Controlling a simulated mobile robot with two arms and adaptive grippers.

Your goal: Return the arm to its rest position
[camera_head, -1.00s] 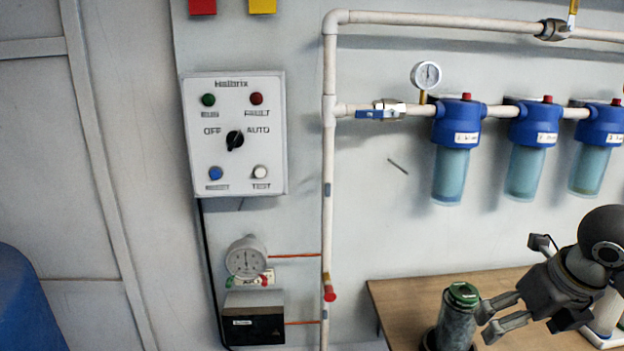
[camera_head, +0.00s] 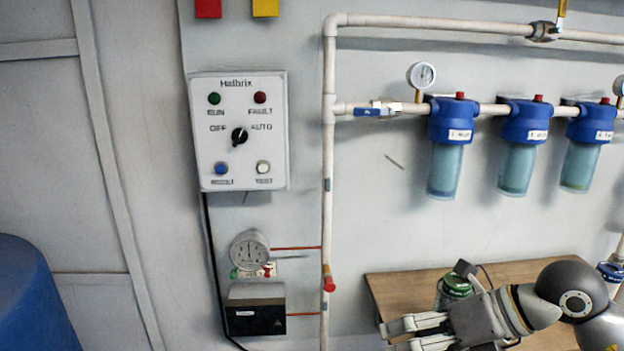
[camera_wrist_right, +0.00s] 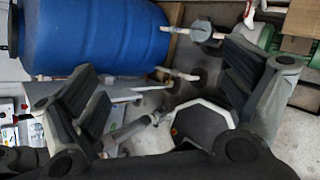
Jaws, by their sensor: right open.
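My right gripper (camera_head: 390,338) is at the lower right of the head view, in front of the wooden bench and pointing left. In the right wrist view its two fingers (camera_wrist_right: 170,105) stand wide apart with nothing between them. The dark arm link and round joint behind it reach to the right edge. My left gripper is not in the head view.
A green-capped canister (camera_head: 455,287) stands on the wooden bench (camera_head: 392,290), partly hidden behind my arm. A control box (camera_head: 240,165), pipes and blue filters (camera_head: 453,120) are on the wall. A blue barrel (camera_head: 30,300) is at left; it also shows in the right wrist view (camera_wrist_right: 95,35).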

